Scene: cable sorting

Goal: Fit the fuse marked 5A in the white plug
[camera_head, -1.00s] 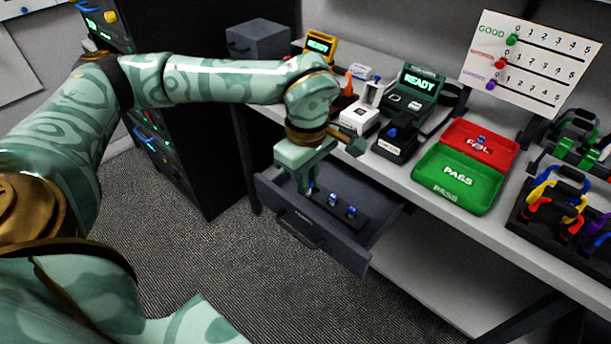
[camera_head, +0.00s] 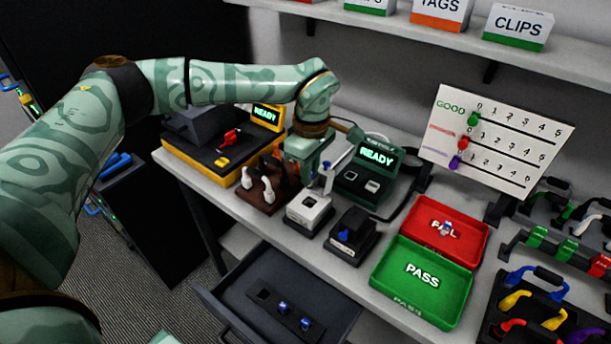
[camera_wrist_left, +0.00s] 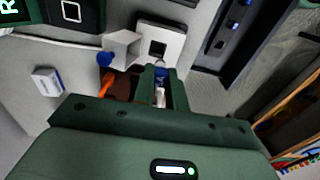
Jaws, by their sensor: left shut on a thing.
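My left gripper (camera_head: 322,184) is shut on a small fuse with a blue band (camera_wrist_left: 161,76), held just in front of the white plug. Any rating on the fuse is too small to read. The white plug (camera_head: 308,209) stands on the bench with a dark square opening in its top; it also shows in the left wrist view (camera_wrist_left: 171,36). A pale flap with a blue knob (camera_wrist_left: 104,59) stands up beside the opening. The fuse is apart from the opening. In the open drawer, a dark fuse holder (camera_head: 272,298) has one empty slot and two blue-banded fuses. My right gripper is out of view.
A black plug unit (camera_head: 350,237) stands right of the white plug. Behind is a green tester reading READY (camera_head: 378,156). A brown stand (camera_head: 268,195) is at left. Red (camera_head: 468,213) and green (camera_head: 450,305) trays lie at right; a fuse sits in the red one.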

